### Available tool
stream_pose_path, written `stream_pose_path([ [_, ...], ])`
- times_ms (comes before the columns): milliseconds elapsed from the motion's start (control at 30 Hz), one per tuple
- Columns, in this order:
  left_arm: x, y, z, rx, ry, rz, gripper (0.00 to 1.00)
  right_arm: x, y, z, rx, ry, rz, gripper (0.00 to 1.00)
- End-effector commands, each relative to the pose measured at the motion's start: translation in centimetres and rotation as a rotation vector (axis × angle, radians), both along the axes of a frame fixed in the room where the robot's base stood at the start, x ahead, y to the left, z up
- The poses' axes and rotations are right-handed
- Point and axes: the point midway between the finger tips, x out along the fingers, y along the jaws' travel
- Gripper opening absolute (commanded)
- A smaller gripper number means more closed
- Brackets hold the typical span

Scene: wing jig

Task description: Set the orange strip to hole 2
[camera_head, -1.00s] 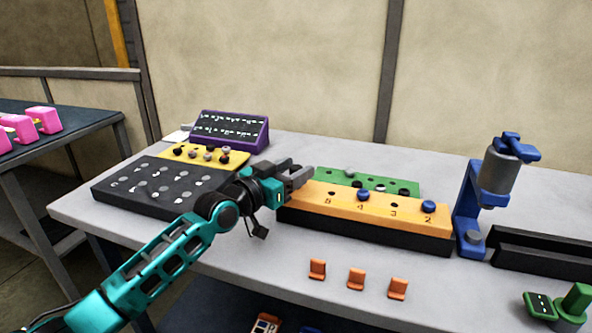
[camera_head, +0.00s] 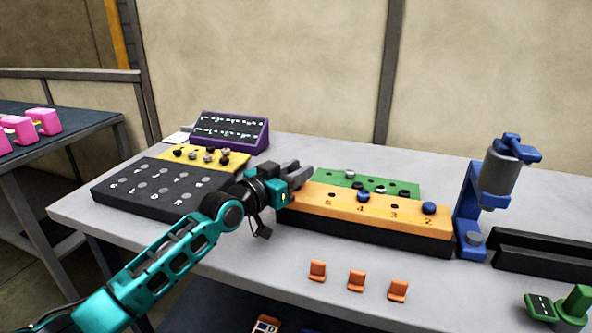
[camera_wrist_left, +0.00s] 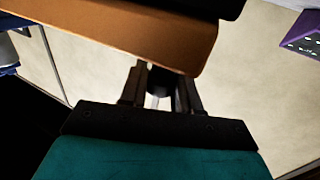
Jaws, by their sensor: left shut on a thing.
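The orange strip (camera_head: 345,206) lies on a dark base on the bench, with its numbers running 5, 4, 3, 2 from left to right. A blue pin (camera_head: 363,196) stands at number 4 and another blue pin (camera_head: 429,208) at number 2. The holes at 5 and 3 look empty. My left gripper (camera_head: 297,175) is at the strip's left end and hides that end. In the left wrist view its fingers (camera_wrist_left: 160,92) are shut on a small dark piece (camera_wrist_left: 158,80) close under the orange strip (camera_wrist_left: 150,38). My right gripper is not in view.
A green strip (camera_head: 402,187) with pegs lies behind. A yellow block (camera_head: 180,153), a dark lettered board (camera_head: 128,185) and a purple panel (camera_head: 262,140) are left. A blue stand (camera_head: 468,205) is close at right. Small orange clips (camera_head: 356,280) lie in front.

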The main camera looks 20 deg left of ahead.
Motion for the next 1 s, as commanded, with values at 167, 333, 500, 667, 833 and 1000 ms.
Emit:
stream_pose_path([
  [167, 0.1, 0.1, 0.6, -0.005, -0.013, 0.001, 0.0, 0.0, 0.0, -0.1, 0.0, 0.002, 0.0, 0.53],
  [333, 0.1, 0.0, 0.8, -0.006, -0.016, 0.001, 0.0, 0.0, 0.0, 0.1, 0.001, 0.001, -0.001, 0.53],
  [500, 0.1, -2.1, 1.3, -0.012, -0.014, -0.001, 0.0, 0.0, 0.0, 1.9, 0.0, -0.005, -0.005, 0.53],
  [667, -0.1, -5.8, 1.6, -0.015, -0.016, -0.001, 0.0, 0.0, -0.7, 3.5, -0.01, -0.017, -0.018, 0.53],
  [833, -0.1, -8.7, 1.4, -0.013, -0.021, 0.0, 0.0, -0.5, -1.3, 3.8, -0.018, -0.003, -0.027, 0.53],
  [1000, -0.2, -9.9, 1.3, -0.01, -0.024, 0.001, 0.0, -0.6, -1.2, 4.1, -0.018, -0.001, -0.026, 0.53],
])
